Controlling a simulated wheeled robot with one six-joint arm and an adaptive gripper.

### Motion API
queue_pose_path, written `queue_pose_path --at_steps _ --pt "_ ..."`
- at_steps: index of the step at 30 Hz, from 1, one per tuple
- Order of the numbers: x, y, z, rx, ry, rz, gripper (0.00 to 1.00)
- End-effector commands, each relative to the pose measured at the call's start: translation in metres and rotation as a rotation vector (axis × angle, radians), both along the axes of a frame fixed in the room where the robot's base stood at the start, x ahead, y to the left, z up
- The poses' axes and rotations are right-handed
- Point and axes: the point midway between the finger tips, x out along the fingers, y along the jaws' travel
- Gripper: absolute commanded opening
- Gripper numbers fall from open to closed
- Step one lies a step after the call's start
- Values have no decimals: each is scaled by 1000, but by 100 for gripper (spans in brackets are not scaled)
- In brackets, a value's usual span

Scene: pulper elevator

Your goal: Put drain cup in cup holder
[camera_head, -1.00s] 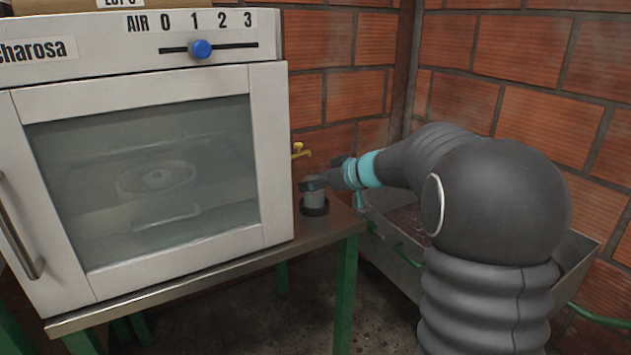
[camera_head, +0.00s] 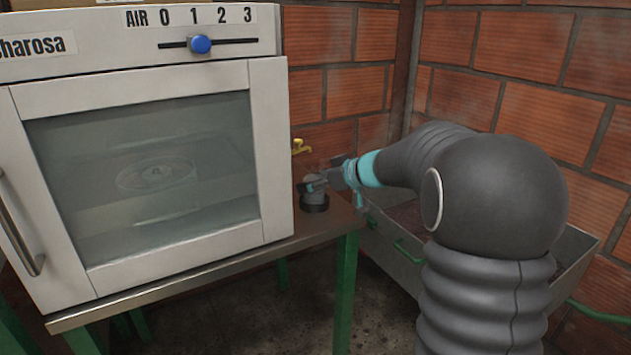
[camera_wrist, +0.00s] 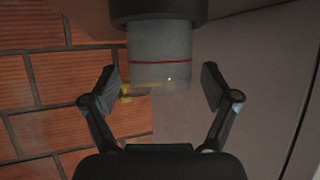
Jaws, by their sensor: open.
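The drain cup (camera_head: 313,190) is a small grey cylinder standing upright on the metal table, right of the oven. Its lower end sits in a dark round ring, the cup holder (camera_head: 314,208). In the wrist view, the grey cup (camera_wrist: 159,45) with a thin red line hangs from the dark holder (camera_wrist: 158,10) at the top of the picture. My gripper (camera_wrist: 161,88) is open, one finger on each side of the cup's free end, with gaps to both. In the head view, my gripper (camera_head: 312,186) is at the cup and partly covers it.
A white oven (camera_head: 150,160) with a glass door stands close left of the cup. A yellow tap (camera_head: 300,147) is behind on the brick wall. A metal trough (camera_head: 395,245) is right of the table (camera_head: 300,238). The table's right edge is near the holder.

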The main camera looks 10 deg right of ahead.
Motion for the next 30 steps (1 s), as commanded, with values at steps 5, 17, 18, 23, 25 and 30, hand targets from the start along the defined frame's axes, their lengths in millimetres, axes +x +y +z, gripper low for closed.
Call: queue_pose_path --at_steps 5,17,18,23,25,30 --pt "-10 -9 7 -1 -2 -1 86" --pt "-62 -52 40 0 -2 -3 86" --pt "-66 -56 42 -1 -2 -4 86" --pt "-78 -66 50 -2 -1 -2 86" --pt "-80 -68 51 -1 -1 -2 86" --pt "-83 -69 52 0 0 0 86"
